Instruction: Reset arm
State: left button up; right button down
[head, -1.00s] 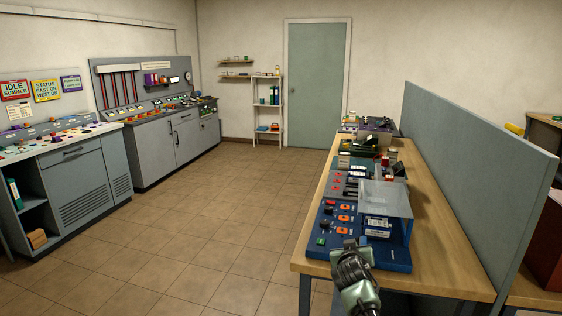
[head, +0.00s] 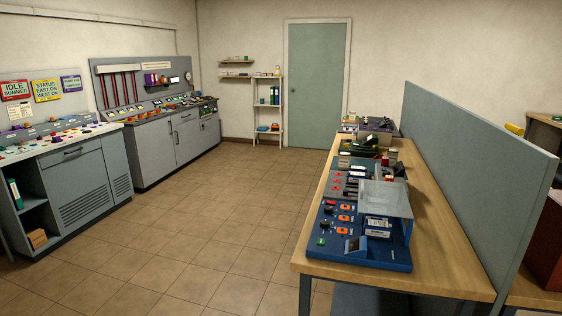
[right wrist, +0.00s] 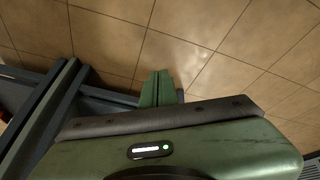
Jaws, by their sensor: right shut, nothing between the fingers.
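My right gripper (right wrist: 157,88) shows in the right wrist view. Its green fingers are together and hold nothing, with the tiled floor behind them. It is not in the head view. My left gripper is in neither current view. In the head view a blue control panel (head: 330,256) with dark and orange switches, a small green button and a clear cover (head: 397,197) lies on the near end of the wooden workbench (head: 440,270).
A grey divider (head: 470,160) runs along the bench's right side. Grey control consoles (head: 75,180) stand along the left wall. A green door (head: 315,85) and small shelves (head: 267,104) are at the back. The tiled floor (head: 190,240) between consoles and bench is clear.

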jog(key=s+d+f+g, duration=0.1)
jog(key=s+f, duration=0.2)
jog(key=s, duration=1.1)
jog(key=s+d+f+g, duration=0.1)
jog(key=s+f+g, duration=0.1)
jog(key=s, duration=1.2)
jog(key=shift+s+f+g, duration=0.3)
jog(key=shift+f, duration=0.5)
jog(key=shift+d, duration=0.1)
